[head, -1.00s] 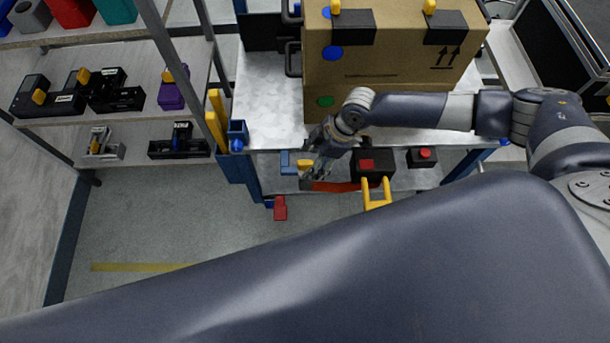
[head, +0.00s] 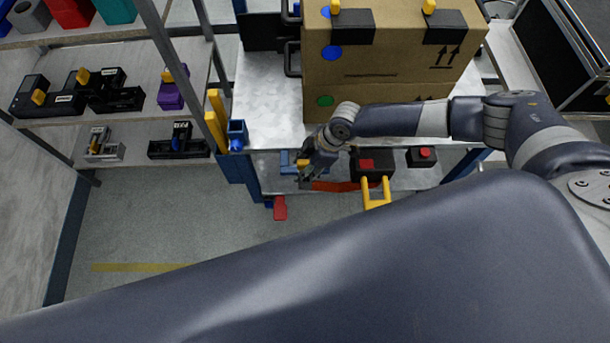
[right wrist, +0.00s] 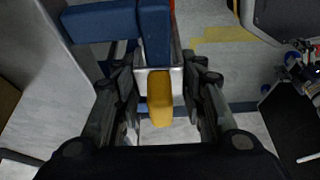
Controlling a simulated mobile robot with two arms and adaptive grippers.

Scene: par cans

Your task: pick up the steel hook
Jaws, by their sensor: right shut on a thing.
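The steel hook is a small grey metal piece with a yellow block, seen in the right wrist view (right wrist: 177,82) between the finger pads. My right gripper (right wrist: 160,88) is shut on it. In the head view my right gripper (head: 305,172) is at the front left edge of the cart's lower shelf, and mostly hides the hook there; a bit of yellow shows at the fingers. I cannot tell whether the hook still touches the shelf. My left gripper is not in view.
A blue bar (right wrist: 153,35) is close beyond the hook. The metal cart (head: 268,95) carries a large cardboard box (head: 390,60) on top. On its lower shelf are a red strip (head: 335,186) and black boxes with red tops (head: 372,165).

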